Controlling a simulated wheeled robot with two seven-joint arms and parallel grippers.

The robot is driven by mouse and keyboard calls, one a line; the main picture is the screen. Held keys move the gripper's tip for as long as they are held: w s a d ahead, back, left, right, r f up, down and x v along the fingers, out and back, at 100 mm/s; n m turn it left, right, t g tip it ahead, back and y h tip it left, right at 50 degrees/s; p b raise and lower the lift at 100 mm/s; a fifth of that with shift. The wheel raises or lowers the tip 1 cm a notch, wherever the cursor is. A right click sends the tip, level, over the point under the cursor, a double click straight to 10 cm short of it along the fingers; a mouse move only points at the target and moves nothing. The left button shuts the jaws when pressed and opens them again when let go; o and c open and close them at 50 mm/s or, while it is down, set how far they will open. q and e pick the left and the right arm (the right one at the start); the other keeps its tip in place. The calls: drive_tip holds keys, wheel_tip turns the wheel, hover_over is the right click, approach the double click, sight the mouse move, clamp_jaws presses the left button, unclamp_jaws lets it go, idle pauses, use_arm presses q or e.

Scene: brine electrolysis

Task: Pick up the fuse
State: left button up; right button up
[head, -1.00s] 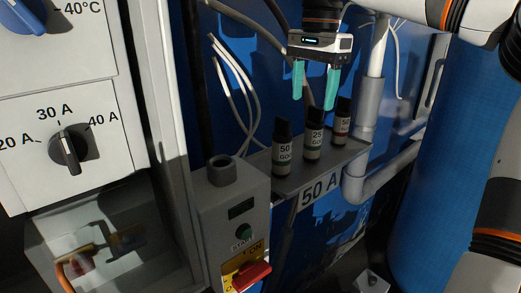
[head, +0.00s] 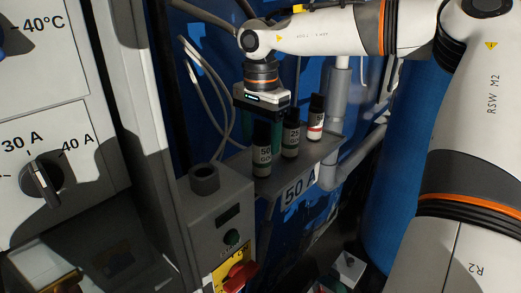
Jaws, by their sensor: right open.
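Several dark fuses stand upright in a row on a grey shelf (head: 240,162) labelled 50 A. The nearest fuse (head: 262,152) reads 50 and has a black top. Behind it to the right are a fuse reading 25 (head: 291,135) and a fuse with a red band (head: 316,118). My right gripper (head: 262,132) points down at the 50 fuse, its teal fingers open and partly hidden by the fuses. One finger shows between the 50 and 25 fuses. I cannot tell whether the fingers are around the 50 fuse or behind it. My left gripper is not in view.
A grey control box (head: 220,212) with a green button and a red switch (head: 240,277) stands left of the shelf. A white dial panel (head: 75,185) is at the left. Grey cables (head: 203,85) hang behind the box. A blue tank (head: 385,200) is at the right.

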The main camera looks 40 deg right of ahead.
drive_tip(key=shift+s+d+f, duration=0.1)
drive_tip(key=shift+d+f, duration=0.05)
drive_tip(key=shift+f, duration=0.95)
drive_tip(key=c, duration=1.2)
drive_tip(key=shift+r, duration=0.15)
